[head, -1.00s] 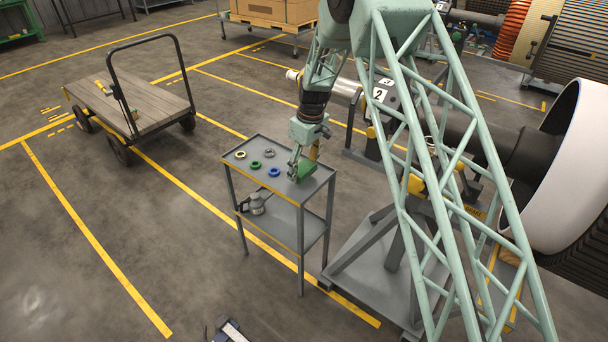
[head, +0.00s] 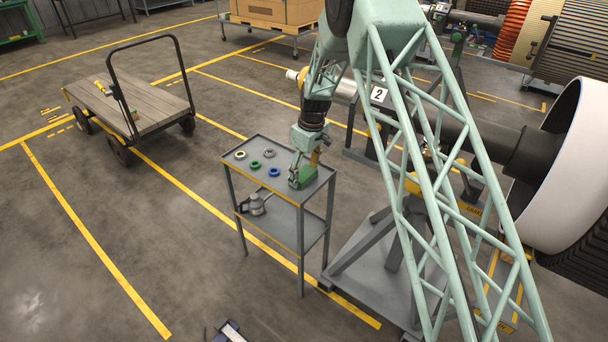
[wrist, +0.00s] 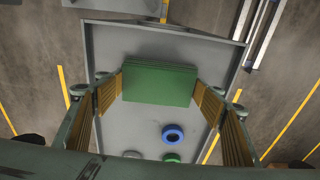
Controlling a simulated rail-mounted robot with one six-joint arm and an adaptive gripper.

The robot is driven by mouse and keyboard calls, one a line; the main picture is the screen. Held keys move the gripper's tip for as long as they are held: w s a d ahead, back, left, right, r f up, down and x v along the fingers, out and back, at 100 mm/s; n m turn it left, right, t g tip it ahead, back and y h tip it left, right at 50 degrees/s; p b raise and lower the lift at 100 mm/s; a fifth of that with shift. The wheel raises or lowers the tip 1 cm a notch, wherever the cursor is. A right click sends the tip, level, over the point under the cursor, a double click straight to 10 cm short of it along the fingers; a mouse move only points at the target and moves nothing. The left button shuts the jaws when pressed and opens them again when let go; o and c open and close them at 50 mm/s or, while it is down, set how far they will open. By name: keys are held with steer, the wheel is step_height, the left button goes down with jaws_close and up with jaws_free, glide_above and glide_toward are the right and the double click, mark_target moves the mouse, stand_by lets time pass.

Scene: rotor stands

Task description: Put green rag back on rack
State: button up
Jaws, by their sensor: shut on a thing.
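The green rag (wrist: 158,84) is a flat folded rectangle between the two ribbed fingers of my gripper (wrist: 160,90) in the wrist view. My gripper (head: 302,176) is shut on it at the near right end of the grey two-level rack's top (head: 240,172). The rack's top also shows in the wrist view (wrist: 130,38).
A rotor stand (head: 395,255) is close on the right. A wooden cart (head: 140,102) stands far left.

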mark_target(307, 175)
steer(key=shift+f, duration=0.15)
steer(key=o, duration=0.9)
steer(key=shift+c, duration=0.2)
step_height(307, 175, up, 12)
steer(key=d+p, duration=0.1)
steer(key=p, duration=0.1)
steer(key=shift+s+r, duration=0.2)
steer(key=shift+s, duration=0.2)
steer(key=shift+d, duration=0.15)
stand_by(0.3)
